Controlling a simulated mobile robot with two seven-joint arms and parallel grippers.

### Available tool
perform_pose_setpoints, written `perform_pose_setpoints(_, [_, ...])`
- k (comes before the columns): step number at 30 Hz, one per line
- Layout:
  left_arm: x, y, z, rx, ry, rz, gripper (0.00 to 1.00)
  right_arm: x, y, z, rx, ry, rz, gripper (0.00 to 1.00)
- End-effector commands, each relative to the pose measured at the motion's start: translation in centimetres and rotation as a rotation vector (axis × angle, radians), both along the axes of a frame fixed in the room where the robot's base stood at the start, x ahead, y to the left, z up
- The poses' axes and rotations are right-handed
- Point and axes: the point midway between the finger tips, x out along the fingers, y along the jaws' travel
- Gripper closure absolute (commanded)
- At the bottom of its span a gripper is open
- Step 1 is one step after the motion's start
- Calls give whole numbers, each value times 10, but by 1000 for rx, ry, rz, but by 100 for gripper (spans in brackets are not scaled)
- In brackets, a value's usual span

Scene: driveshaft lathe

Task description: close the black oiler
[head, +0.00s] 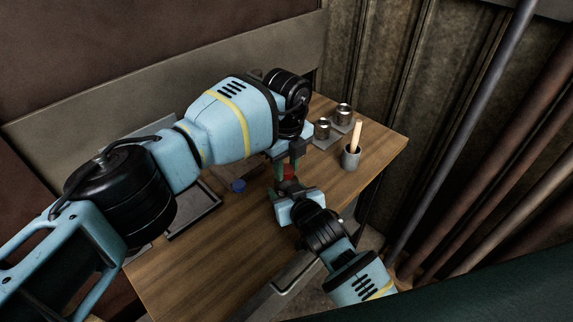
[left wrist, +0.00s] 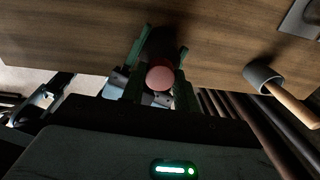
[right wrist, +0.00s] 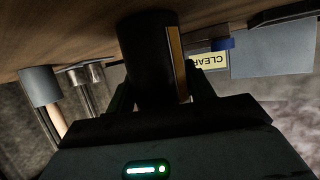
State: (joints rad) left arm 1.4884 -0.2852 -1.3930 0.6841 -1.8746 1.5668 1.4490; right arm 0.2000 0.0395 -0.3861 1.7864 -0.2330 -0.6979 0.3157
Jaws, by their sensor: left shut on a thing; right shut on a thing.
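The black oiler (right wrist: 150,60) is a dark cylinder with a yellow-orange stripe, held between my right gripper's fingers (right wrist: 160,92) in the right wrist view. My right gripper (head: 286,192) comes in low from the front right in the head view. A round red cap (left wrist: 160,77) sits between the green fingers of my left gripper (left wrist: 160,85), in line with the dark oiler body. The cap shows as a red patch (head: 289,172) below my left gripper (head: 287,153) in the head view. Whether the cap is seated on the oiler is hidden.
A blue cap (head: 238,185) lies on the wooden table (head: 225,265) near a grey tray (head: 205,220). A grey cup (head: 351,160) with a wooden handle stands at the right. Two metal containers (head: 322,130) (head: 343,113) stand behind it. The front left tabletop is clear.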

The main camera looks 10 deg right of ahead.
Motion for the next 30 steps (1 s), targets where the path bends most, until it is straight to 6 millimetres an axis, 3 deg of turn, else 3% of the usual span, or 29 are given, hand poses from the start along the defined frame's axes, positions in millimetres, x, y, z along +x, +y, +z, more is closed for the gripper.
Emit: perform_pose_setpoints(30, [0, 0, -1, 1, 0, -1633, 97, 0, 0, 0, 0, 0, 0, 100])
